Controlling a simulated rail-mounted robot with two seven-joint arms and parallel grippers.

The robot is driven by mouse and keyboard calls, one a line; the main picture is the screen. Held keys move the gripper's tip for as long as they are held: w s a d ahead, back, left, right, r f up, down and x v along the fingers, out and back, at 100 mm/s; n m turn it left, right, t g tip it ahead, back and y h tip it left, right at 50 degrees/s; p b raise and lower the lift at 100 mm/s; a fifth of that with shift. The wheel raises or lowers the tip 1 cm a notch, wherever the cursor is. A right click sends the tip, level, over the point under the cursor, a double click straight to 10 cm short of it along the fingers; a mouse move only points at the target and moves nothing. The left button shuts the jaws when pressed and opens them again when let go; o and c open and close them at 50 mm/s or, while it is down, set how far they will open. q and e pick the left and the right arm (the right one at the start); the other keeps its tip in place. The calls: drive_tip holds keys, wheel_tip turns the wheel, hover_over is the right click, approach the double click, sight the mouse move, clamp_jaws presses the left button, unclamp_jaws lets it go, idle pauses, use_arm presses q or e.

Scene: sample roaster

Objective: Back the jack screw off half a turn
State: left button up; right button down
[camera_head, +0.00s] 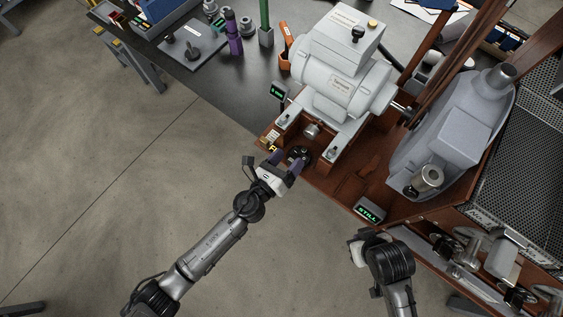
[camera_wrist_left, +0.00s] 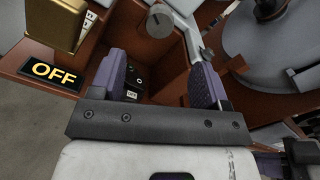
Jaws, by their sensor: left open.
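A short silver cylinder (camera_head: 312,130), possibly the jack screw's head, sticks out below the grey motor (camera_head: 344,84), between two pale rails. In the left wrist view the silver cylinder (camera_wrist_left: 160,20) shows at the top, beyond my fingers. My left gripper (camera_head: 287,159) is open at the front edge of the brown base, its purple fingers beside a dark round part (camera_head: 300,153). In the wrist view nothing is clasped between the fingers (camera_wrist_left: 160,78); a small dark labelled part (camera_wrist_left: 133,84) shows behind the left finger.
A STILL display (camera_head: 369,210) sits on the front edge. A grey housing (camera_head: 455,135) fills the right. The floor in front is clear.

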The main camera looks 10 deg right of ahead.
use_arm(q)
drive_tip(key=shift+v, duration=1.3)
